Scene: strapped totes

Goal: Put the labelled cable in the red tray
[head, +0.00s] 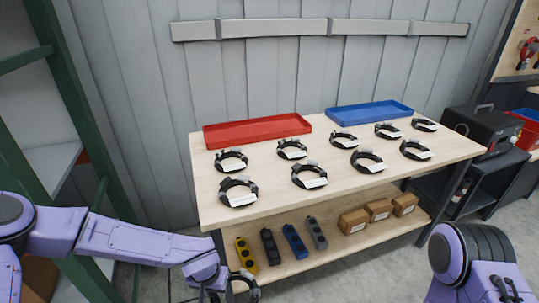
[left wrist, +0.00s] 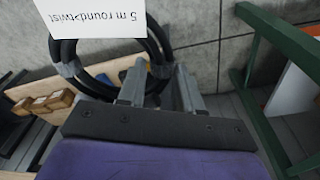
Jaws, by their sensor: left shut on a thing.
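My left gripper (head: 222,288) is low in front of the table's left end, at the bottom of the head view. It is shut on a black coiled cable (left wrist: 66,52), which also shows in part in the head view (head: 246,277). The empty red tray (head: 257,130) lies at the back left of the wooden table. Several other black coiled cables with white labels, such as one at the front left (head: 238,190), lie on the tabletop. My right gripper is out of view.
An empty blue tray (head: 368,114) lies at the back right of the table (head: 270,212). The lower shelf holds power strips (head: 294,241) and cardboard boxes (head: 380,210). A green-framed rack (head: 72,90) stands at the left. A black case (head: 480,127) is at the right.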

